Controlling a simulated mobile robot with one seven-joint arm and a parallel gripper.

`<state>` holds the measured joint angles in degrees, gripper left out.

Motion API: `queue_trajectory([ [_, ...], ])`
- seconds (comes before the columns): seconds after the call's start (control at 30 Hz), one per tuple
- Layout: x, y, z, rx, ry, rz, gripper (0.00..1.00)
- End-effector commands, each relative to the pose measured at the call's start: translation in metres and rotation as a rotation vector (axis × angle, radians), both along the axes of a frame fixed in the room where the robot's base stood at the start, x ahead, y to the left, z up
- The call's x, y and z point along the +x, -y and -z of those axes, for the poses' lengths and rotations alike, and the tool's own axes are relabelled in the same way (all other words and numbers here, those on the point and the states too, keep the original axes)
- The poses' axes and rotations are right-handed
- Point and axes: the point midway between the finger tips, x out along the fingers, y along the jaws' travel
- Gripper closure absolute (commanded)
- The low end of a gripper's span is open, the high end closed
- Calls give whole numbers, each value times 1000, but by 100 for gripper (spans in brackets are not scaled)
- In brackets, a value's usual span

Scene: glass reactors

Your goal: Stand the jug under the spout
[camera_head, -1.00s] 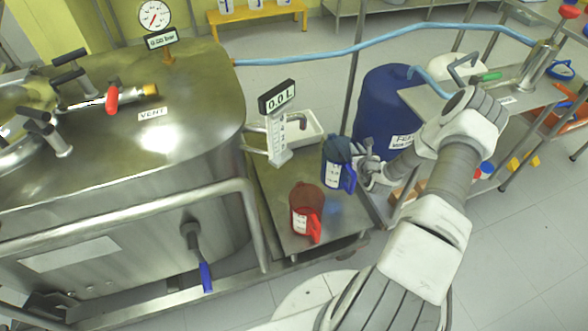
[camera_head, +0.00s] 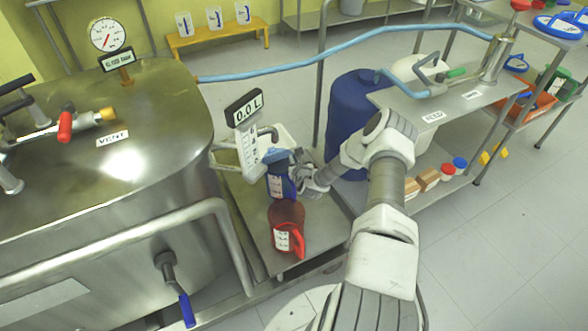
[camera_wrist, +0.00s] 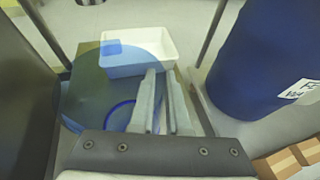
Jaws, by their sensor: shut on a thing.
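A blue jug (camera_head: 281,182) is held upright by my gripper (camera_head: 303,178), which is shut on it from the right. The jug is beside the white graduated column (camera_head: 248,148) with the 0.0 L display and behind a red jug (camera_head: 287,222) standing on the steel bench (camera_head: 250,215). I cannot tell whether the blue jug's base touches the bench. In the wrist view my gripper's fingers (camera_wrist: 163,85) are close together, and the see-through blue jug (camera_wrist: 95,98) surrounds their far end. A short metal pipe (camera_head: 222,160) beside the column may be the spout; its mouth is unclear.
The large steel vessel (camera_head: 110,175) with its rail stands left of the bench. A drain valve with a blue handle (camera_head: 187,310) is low on it. A white tray (camera_wrist: 140,48) lies behind the jug. A blue drum (camera_head: 350,120) stands close on the right.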

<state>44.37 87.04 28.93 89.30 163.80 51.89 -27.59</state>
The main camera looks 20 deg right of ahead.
Motion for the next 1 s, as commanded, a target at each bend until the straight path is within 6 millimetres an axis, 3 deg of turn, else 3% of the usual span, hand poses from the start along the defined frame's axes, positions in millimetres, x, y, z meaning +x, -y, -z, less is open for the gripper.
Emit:
queue_trajectory([
  [0.4, 1, 0, 40, -1, 3, 1, 100],
  [0.77, 1, 0, 40, 0, 2, 1, 100],
  [0.8, 0, 0, 41, -1, 1, 1, 83],
  [0.93, 0, 0, 41, 0, 1, 1, 59],
  [1.0, 0, 0, 41, 0, 1, 1, 56],
])
